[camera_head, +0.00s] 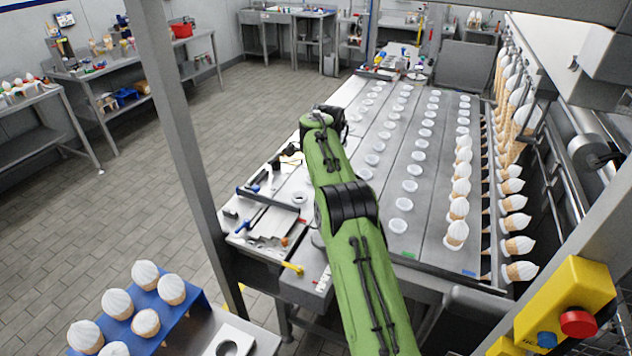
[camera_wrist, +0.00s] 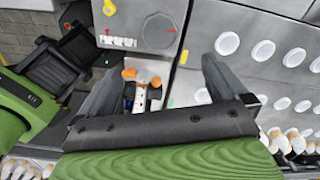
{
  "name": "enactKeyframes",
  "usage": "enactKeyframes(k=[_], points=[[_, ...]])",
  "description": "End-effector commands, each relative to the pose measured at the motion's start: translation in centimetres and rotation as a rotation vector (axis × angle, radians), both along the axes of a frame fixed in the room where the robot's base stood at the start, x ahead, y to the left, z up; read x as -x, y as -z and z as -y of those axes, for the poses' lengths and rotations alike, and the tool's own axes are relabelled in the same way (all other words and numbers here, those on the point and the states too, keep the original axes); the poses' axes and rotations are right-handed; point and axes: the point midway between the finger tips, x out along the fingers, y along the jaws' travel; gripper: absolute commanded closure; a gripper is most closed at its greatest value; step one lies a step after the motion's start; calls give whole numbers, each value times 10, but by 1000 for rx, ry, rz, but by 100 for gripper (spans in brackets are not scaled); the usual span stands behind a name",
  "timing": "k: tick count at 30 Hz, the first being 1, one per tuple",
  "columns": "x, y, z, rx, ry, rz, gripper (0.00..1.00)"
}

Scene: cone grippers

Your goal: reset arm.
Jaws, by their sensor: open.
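My green arm reaches up the middle of the head view over the left side of the metal work table (camera_head: 418,254). Its far end is bent over, and the fingers are hidden there. In the wrist view my gripper (camera_wrist: 166,72) is open, with its two dark fingers wide apart. I see nothing held between them. A small white and orange item (camera_wrist: 142,90) shows in the gap, apparently beyond the fingers.
Rows of white round lids (camera_head: 401,204) cover the table. White-topped cones (camera_head: 457,210) line its right side. A blue rack (camera_head: 184,312) with several cones is at lower left. A grey post (camera_head: 180,120) stands left of my arm. The floor (camera_head: 100,210) at left is clear.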

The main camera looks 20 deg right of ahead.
Motion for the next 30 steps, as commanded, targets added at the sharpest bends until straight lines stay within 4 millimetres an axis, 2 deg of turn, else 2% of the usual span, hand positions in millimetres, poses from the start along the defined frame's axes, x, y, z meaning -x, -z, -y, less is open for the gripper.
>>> enactKeyframes(k=[5, 8, 11, 15, 18, 21, 26, 27, 30], points=[[1, -4, 0, 3, -13, 3, 0], [10, -31, -5, 24, -116, 25, 0], [33, -77, -14, 67, -326, 61, 0], [83, -130, -29, 137, -654, 109, 0], [127, -154, -43, 188, -884, 141, 0], [176, -168, -56, 242, -1111, 174, 0], [259, -163, -78, 337, -1468, 228, 0], [279, -157, -83, 361, -1555, 241, 0], [323, -137, -96, 423, -1754, 273, 0]])
